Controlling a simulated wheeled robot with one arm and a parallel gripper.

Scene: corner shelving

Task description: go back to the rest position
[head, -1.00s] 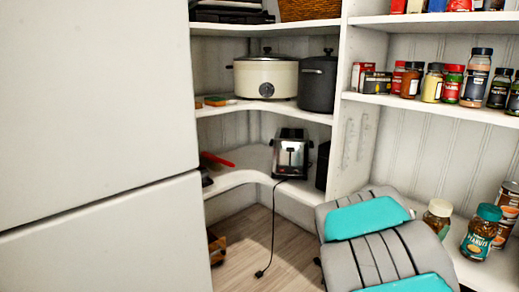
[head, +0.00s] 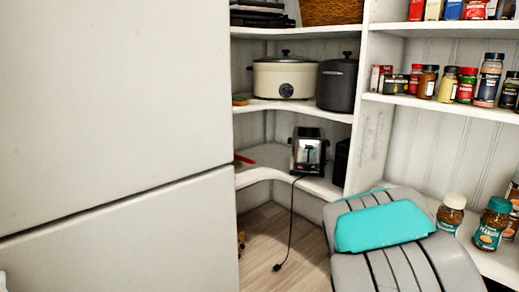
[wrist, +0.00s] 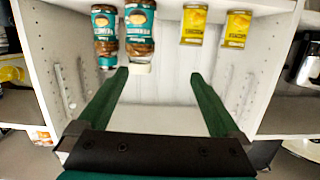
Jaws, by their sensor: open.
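My gripper (wrist: 160,76) shows in the wrist view with its two green fingers spread wide apart and nothing between them. It faces a white shelf bay, and this view appears upside down. Two peanut jars (wrist: 140,35) and two yellow packages (wrist: 194,24) show beyond the fingertips, apart from them. In the head view my grey and teal arm (head: 385,228) fills the lower right, in front of the shelves. The gripper itself is hidden in that view.
A large white fridge-like front (head: 115,110) fills the left. Corner shelves hold a cooker (head: 285,80), a dark pot (head: 337,85) and a toaster (head: 308,152) with a hanging cord. Spice jars (head: 447,84) line a right shelf; a peanut jar (head: 491,224) stands near my arm.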

